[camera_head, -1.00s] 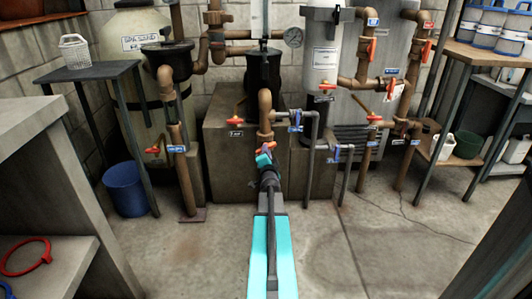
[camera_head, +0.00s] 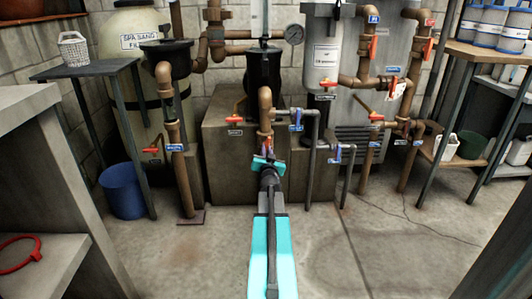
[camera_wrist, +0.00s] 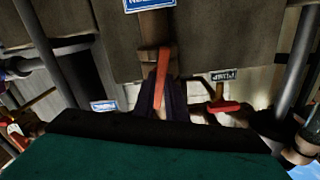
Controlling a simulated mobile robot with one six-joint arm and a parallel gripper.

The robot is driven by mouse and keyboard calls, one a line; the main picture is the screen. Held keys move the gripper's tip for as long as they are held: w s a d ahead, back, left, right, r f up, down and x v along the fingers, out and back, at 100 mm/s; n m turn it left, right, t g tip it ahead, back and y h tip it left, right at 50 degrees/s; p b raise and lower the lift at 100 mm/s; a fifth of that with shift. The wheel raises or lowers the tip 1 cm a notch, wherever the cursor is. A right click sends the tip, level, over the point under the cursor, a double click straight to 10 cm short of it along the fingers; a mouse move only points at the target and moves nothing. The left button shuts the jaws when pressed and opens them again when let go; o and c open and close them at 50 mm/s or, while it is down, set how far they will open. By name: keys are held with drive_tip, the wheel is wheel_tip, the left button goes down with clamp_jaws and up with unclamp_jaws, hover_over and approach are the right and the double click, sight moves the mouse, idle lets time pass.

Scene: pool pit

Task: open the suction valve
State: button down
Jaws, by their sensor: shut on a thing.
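A red-orange valve handle (camera_wrist: 163,66) stands upright in the wrist view, in front of a pipe under a blue tag (camera_wrist: 149,4) that is cut off by the frame's top edge. My gripper (camera_wrist: 166,98) has its dark fingers closed around the handle's lower part. I cannot read the tag's words.
Another red handle (camera_wrist: 222,107) with a small tag is close on the right in the wrist view. A blue bucket (camera_head: 122,190) is at left. The floor in front is clear.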

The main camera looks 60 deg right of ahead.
drive_tip(key=n+b, duration=0.1)
drive_tip(key=n, duration=0.3)
drive_tip(key=shift+b, duration=0.3)
drive_tip(key=c, duration=1.7)
unclamp_jaws()
drive_tip(key=shift+p+v, duration=0.45)
drive_tip(key=shift+v, duration=3.1)
drive_tip(key=shift+w, duration=0.1)
